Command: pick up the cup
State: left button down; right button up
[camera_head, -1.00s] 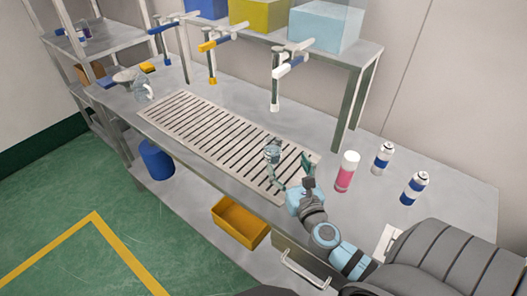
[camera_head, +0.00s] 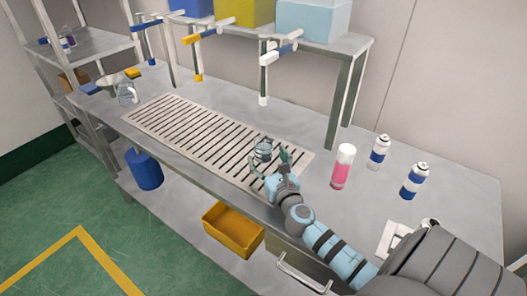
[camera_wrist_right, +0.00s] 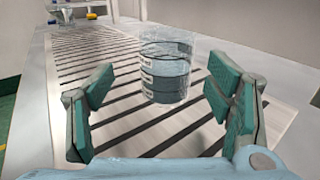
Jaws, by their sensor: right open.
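The clear cup (camera_wrist_right: 167,72), with dark bands and marks on its side, stands upright on the slatted drain grate in the right wrist view. In the head view the cup (camera_head: 263,149) is small, near the right end of the grate. My right gripper (camera_head: 275,162) is just to the right of it. In the wrist view my right gripper (camera_wrist_right: 160,92) is open, with green-padded fingers to the left and right of the cup. The cup appears slightly beyond the fingertips, and I see no contact. My left gripper is not in view.
The grate (camera_head: 200,128) is set in a steel bench. A pink-and-white can (camera_head: 343,167) and two blue-and-white cans (camera_head: 379,152) stand right of my gripper. A clear jug (camera_head: 127,95) stands at the far left. Dispenser taps (camera_head: 263,85) hang behind the grate.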

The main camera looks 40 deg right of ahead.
aim_at(261, 140)
jog(key=x, duration=0.6)
jog(key=shift+w+d+r+b, duration=0.1)
jog(key=shift+d+b, duration=0.2)
jog(key=shift+d, duration=0.2)
jog(key=shift+r, duration=0.1)
jog(key=c, duration=1.4)
